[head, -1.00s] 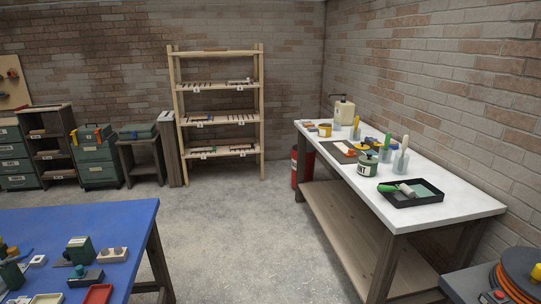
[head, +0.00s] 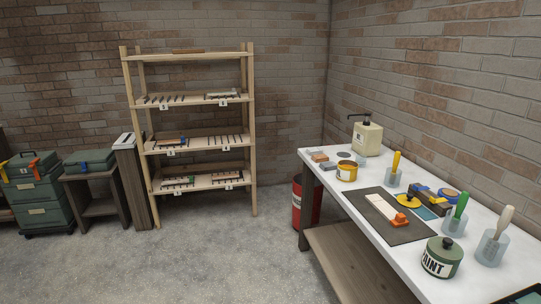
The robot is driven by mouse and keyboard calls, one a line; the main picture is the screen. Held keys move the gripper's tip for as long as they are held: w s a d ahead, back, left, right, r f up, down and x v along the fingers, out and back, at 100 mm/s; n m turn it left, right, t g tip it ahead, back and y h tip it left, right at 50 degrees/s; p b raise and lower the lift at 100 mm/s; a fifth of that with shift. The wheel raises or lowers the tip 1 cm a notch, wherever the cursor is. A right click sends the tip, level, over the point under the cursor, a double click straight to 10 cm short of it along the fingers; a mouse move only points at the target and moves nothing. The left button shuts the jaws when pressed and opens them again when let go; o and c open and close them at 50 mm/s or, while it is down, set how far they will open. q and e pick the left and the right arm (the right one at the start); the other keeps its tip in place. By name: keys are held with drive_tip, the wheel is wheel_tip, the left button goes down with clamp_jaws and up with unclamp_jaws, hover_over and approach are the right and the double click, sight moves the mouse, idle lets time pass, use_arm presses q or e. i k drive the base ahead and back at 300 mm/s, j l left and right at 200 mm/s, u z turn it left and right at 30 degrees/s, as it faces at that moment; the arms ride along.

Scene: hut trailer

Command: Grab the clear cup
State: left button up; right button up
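Three clear bluish cups stand on the white-topped table at the right, each with a handled tool standing in it. The farthest clear cup (head: 392,180) holds a yellow handle. The middle clear cup (head: 453,226) holds a green handle. The nearest clear cup (head: 491,250) holds a pale handle, close to the right side of the view. Neither of my grippers is in view.
The floor left of the table is clear.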

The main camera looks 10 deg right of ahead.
sight(361, 160)
drive_tip(key=i+j+z, duration=0.1)
drive_tip(key=i+z, duration=0.35)
drive_tip(key=i+j+z, duration=0.7)
drive_tip(key=i+z, duration=0.15)
drive_tip(key=i+j+z, duration=0.45)
drive_tip(key=k+j, duration=0.05)
drive_tip(key=j, duration=0.05)
